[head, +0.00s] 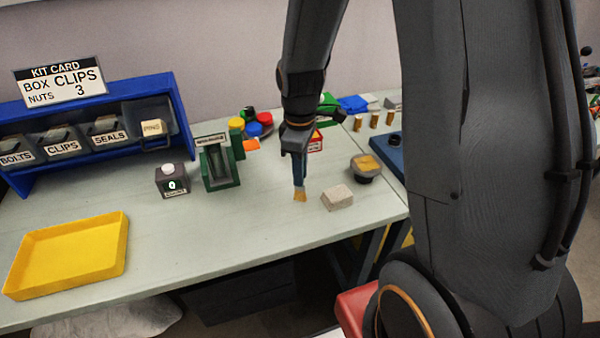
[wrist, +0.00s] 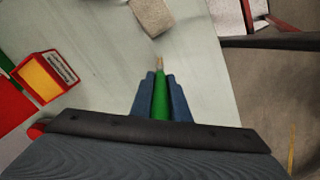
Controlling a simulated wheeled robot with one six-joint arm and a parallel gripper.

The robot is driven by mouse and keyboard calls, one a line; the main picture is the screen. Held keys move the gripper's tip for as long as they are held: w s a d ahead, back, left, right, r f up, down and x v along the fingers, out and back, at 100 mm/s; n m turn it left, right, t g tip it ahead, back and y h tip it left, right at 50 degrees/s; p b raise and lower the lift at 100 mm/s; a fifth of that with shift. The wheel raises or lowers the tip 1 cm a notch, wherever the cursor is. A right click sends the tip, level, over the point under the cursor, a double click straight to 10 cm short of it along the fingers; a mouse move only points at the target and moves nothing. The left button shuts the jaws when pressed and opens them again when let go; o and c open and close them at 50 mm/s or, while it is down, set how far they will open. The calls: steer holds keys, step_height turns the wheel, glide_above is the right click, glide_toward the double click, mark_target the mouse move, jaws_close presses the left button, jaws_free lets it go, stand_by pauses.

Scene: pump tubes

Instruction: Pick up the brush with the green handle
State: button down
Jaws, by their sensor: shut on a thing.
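My gripper (wrist: 160,96) is shut on the green handle of the brush (wrist: 160,101) in the wrist view. The handle lies between the two blue fingers, and the brush's pale tip points away from them. In the head view my gripper (head: 299,180) hangs over the right part of the table, pointing down. The tan bristles of the brush (head: 300,195) stick out below the fingertips there. The handle is mostly hidden by the fingers in the head view. I cannot tell whether the bristles touch the table.
A pale block (head: 337,197) lies just right of the brush. A dark bowl with yellow contents (head: 367,168) stands further right. A green stand (head: 217,165) and a dark box (head: 172,181) are to the left. A yellow tray (head: 118,250) lies front left. The table between is clear.

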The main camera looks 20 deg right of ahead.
step_height(320, 180, up, 8)
steer(key=shift+w+r+b, duration=0.1)
steer(key=shift+r+b, duration=0.15)
steer(key=shift+b, duration=0.8)
steer(key=shift+r, duration=0.75)
